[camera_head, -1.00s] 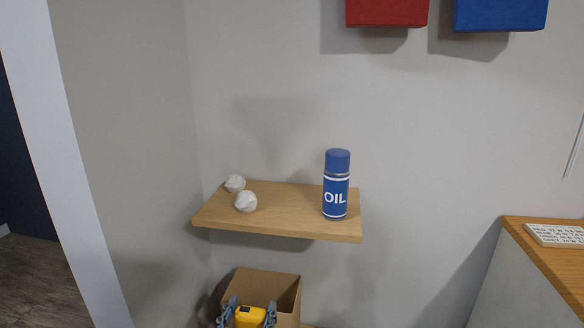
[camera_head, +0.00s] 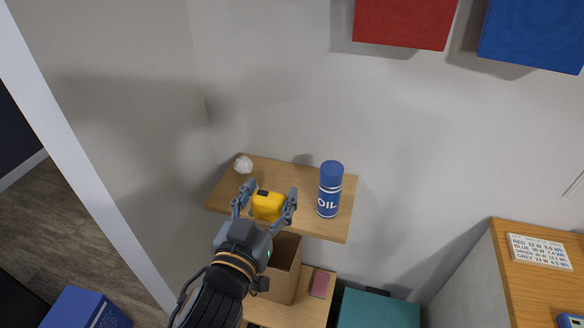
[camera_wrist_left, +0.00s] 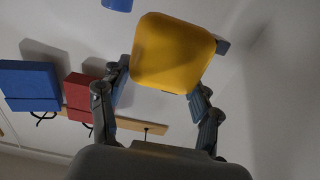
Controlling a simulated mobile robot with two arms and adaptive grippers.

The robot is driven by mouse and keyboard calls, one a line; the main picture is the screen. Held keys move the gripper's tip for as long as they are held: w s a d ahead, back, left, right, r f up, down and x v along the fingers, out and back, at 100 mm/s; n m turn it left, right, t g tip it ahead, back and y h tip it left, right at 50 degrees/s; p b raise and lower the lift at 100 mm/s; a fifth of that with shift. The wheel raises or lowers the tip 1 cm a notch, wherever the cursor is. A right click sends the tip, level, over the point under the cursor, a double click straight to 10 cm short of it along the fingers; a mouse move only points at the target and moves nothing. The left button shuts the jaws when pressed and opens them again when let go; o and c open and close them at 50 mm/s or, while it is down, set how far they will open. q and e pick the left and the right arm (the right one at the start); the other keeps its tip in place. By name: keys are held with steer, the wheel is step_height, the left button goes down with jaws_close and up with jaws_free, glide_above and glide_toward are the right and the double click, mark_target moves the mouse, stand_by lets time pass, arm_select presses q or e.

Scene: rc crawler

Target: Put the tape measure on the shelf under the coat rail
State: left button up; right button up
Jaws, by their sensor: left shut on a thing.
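The yellow tape measure (camera_head: 267,205) is held between the fingers of my left gripper (camera_head: 266,203), which is shut on it. In the head view it appears in front of a wooden wall shelf (camera_head: 300,176); I cannot tell whether it touches the shelf. It also fills the upper middle of the left wrist view (camera_wrist_left: 172,52), between the fingertips. A blue oil can (camera_head: 329,190) stands upright at the shelf's right side. A white crumpled ball (camera_head: 243,164) lies at the shelf's back left. My right gripper is out of view.
Below the shelf, a cardboard box (camera_head: 284,268) and a pink item (camera_head: 319,284) stand on a lower wooden surface (camera_head: 309,315). A teal box (camera_head: 378,310) is right of it. Red (camera_head: 404,22) and blue (camera_head: 534,34) objects hang above. The shelf's middle is bare between ball and can.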

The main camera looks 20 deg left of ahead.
arm_select(q)
steer(key=shift+w+r+b, duration=0.15)
steer(key=shift+r+b, duration=0.15)
steer(key=shift+r, duration=0.1)
steer(key=w+b, duration=0.1)
steer(key=b, duration=0.1)
steer(key=w+f+b, duration=0.1)
steer(key=shift+w+a+f+b, duration=0.1)
steer(key=shift+w+b, duration=0.1)
steer(key=shift+b, duration=0.15)
steer(key=w+f, duration=0.2)
steer(key=w, duration=0.1)
steer(key=w+f+p, duration=0.1)
steer(key=w+f, duration=0.2)
steer(key=w, duration=0.1)
steer(key=w+a+f, duration=0.1)
steer(key=w+f, duration=0.2)
steer(key=w, duration=0.1)
steer(key=shift+f, duration=0.15)
step_height(320, 180, down, 3)
steer(key=shift+d+f+p, duration=0.1)
steer(key=shift+p, duration=0.2)
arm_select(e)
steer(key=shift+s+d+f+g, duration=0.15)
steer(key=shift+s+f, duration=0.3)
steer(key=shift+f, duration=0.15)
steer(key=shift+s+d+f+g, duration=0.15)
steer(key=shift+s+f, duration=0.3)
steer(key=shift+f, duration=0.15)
